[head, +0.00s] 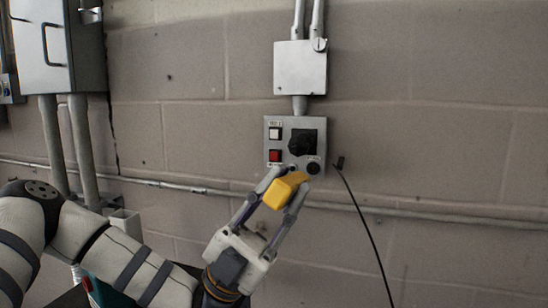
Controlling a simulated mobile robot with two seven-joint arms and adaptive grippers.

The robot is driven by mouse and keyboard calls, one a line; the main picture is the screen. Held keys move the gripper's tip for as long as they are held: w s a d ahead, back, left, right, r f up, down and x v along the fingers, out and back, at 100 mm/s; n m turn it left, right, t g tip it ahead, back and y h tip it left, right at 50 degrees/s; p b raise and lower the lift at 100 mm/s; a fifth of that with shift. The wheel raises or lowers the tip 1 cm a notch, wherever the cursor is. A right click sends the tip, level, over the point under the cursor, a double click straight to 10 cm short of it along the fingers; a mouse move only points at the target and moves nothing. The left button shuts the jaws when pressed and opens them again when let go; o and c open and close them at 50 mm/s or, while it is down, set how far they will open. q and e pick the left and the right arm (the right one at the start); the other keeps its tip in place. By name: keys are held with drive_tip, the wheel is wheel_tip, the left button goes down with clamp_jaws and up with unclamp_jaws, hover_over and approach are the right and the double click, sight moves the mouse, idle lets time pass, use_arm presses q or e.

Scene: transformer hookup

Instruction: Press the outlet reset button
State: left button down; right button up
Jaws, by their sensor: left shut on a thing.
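The outlet panel (295,124) is a grey metal plate on the block wall. It carries a white button (275,134), a red button (275,156), a black square socket (303,142) and a round black part (313,168) at its lower right. I cannot read the labels to tell which is the reset button. My left gripper (284,184) is shut on a yellow object (287,191), just in front of the panel's lower edge. The gripper hides part of that edge, and I cannot tell whether it touches the panel. My right gripper is not in view.
A grey junction box (300,68) with conduits is above the panel. A black cable (362,218) hangs to its right. A large cabinet (60,45) stands at the upper left. A horizontal conduit (440,214) crosses the wall. The wall at the right is otherwise bare.

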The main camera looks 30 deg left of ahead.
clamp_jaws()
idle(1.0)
